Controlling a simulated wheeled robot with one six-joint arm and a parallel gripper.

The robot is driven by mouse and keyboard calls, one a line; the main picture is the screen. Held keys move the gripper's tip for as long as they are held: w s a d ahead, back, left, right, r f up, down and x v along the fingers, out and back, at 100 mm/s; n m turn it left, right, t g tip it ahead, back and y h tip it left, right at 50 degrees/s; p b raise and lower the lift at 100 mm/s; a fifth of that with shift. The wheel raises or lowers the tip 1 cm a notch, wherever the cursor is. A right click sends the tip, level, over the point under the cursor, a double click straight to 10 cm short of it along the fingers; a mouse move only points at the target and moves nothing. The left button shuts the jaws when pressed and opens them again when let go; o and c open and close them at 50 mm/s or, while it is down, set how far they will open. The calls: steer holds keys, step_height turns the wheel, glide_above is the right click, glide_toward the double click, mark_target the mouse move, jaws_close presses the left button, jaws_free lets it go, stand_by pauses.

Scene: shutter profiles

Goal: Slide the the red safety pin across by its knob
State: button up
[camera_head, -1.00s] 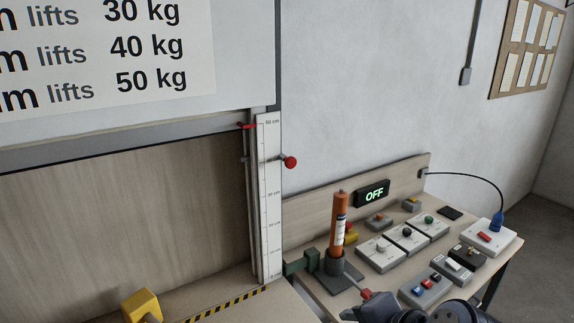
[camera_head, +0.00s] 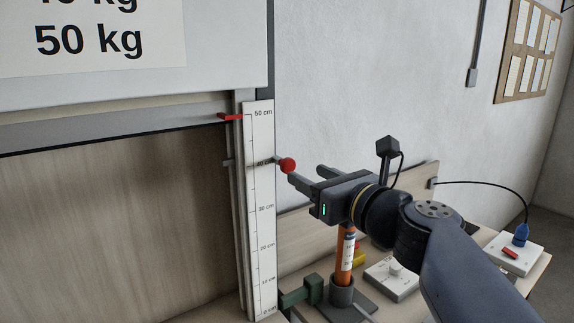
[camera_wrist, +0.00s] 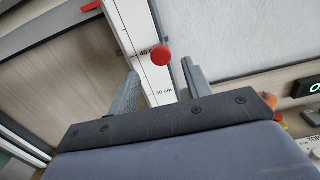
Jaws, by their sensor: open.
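The safety pin's round red knob (camera_head: 288,165) sticks out to the right of the white scale (camera_head: 260,200), near the 40 cm mark, on a short grey rod. My gripper (camera_head: 306,175) is open just right of the knob, its two fingers pointing left toward it. In the wrist view the knob (camera_wrist: 161,54) appears ahead of the gap between the fingertips (camera_wrist: 162,72), nearer the right finger. The fingers do not appear to touch it. The rod behind the knob is mostly hidden in the wrist view.
A red pointer (camera_head: 231,117) sits near 50 cm beside the shutter's lower edge (camera_head: 110,130). Below my gripper an orange cylinder (camera_head: 346,255) stands in a dark holder on the bench, with a green bracket (camera_head: 300,293) beside it. The wall side is clear.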

mark_target(290, 165)
steer(key=x, duration=0.8)
steer(key=shift+c, duration=0.4)
jaws_close()
